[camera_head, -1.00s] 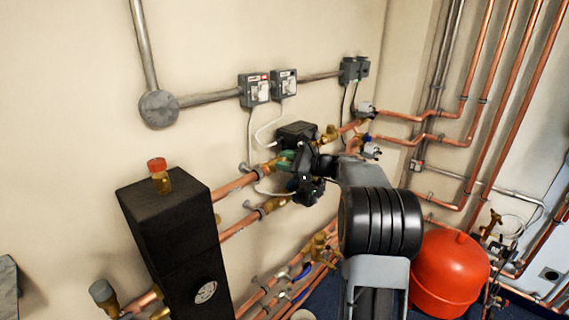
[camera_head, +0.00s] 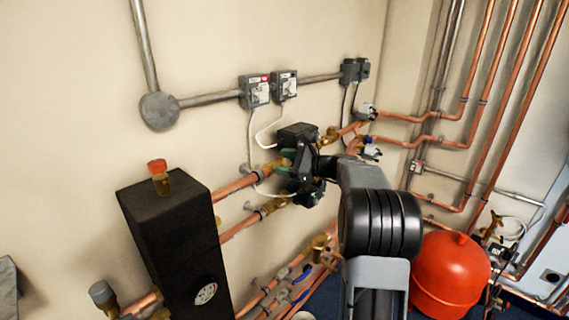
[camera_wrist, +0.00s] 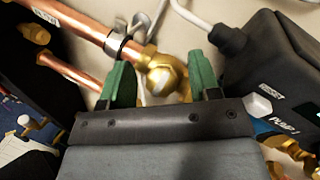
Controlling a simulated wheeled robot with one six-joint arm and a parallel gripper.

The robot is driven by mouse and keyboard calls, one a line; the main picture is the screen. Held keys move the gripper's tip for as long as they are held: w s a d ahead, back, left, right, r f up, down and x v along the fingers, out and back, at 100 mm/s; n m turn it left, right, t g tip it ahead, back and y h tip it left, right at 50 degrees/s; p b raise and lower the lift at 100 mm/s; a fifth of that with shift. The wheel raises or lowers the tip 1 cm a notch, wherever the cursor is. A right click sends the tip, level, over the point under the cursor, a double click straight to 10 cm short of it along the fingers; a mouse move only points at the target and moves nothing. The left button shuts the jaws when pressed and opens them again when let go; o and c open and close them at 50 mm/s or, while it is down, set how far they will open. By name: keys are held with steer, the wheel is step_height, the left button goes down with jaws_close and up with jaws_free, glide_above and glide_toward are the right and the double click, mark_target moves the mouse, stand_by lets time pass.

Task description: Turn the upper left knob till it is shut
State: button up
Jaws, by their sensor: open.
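My gripper (camera_head: 285,161) is at the upper copper pipe (camera_head: 236,186), left of the black pump box (camera_head: 297,133). Its two green fingers are apart, one above the other in the head view. In the wrist view my gripper (camera_wrist: 161,82) is open, with the fingers on either side of a brass valve (camera_wrist: 164,72) on the copper pipe. The valve also shows at the pipe's end in the head view (camera_head: 268,168), partly covered by the gripper. I cannot make out its knob or how far it is turned. I cannot tell whether the fingers touch it.
A lower pipe with a brass fitting (camera_head: 275,204) runs just below the gripper. The black pump box (camera_wrist: 275,70) is close at the right in the wrist view. A black block (camera_head: 165,230) stands at the left and a red tank (camera_head: 450,275) at the right.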

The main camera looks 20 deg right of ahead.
steer(key=b+v, duration=0.1)
steer(key=v, duration=1.3)
steer(key=shift+b, duration=0.4)
steer(key=shift+a, duration=0.1)
steer(key=s+a+f+n+g+h, duration=0.3)
steer(key=f, duration=0.4)
steer(key=s+a+f+n+g+h, duration=0.2)
steer(key=s+f+n+g, duration=0.1)
steer(key=f, duration=0.4)
steer(key=s+a+f+n+g+h, duration=0.2)
steer(key=s+a+n+h, duration=0.5)
steer(key=s+a+n, duration=0.6)
steer(key=a+n, duration=0.2)
steer(key=a, duration=0.2)
steer(key=shift+s+f, duration=0.2)
steer(key=shift+s, duration=0.2)
